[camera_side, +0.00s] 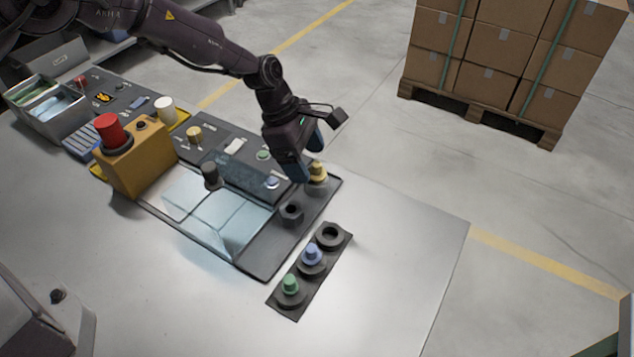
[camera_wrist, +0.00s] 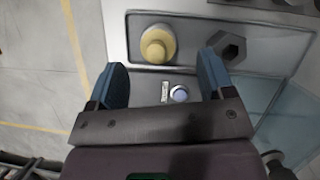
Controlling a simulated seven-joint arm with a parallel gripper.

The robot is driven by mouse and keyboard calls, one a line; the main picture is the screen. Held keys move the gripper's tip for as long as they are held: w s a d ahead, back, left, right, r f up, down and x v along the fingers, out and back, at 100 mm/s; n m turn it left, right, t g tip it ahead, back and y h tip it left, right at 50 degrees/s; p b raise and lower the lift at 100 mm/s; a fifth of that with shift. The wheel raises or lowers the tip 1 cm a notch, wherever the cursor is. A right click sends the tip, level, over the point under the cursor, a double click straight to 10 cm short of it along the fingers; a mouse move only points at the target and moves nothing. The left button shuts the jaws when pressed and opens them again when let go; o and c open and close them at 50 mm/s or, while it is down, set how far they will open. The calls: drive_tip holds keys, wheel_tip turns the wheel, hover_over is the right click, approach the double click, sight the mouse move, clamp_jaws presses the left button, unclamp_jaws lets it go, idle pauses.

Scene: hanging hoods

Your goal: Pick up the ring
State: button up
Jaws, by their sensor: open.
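A yellow knob (camera_side: 317,172) with a round, ring-like collar sits on the dark panel near its right corner. It shows in the wrist view (camera_wrist: 157,45) just beyond the fingertips. My gripper (camera_side: 307,160) is above the panel, close to the knob; in the wrist view its two blue fingers (camera_wrist: 162,68) are apart with nothing between them. A dark hexagonal piece (camera_side: 291,212) stands on the panel nearby, also in the wrist view (camera_wrist: 229,47). A dark round seat (camera_side: 330,235) with an open centre is in the black strip. Which of these is the ring I cannot tell.
Clear hoods (camera_side: 222,212) cover part of the panel left of my gripper. A yellow box with a red button (camera_side: 110,130) stands farther left. The black strip (camera_side: 300,272) holds green and blue pegs. The metal table (camera_side: 400,255) is bare at right.

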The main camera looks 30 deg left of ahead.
sight(312, 170)
drive_tip(key=shift+x, duration=2.75)
drive_tip(key=shift+a, duration=0.1)
drive_tip(key=c, duration=1)
drive_tip(key=shift+r, duration=0.1)
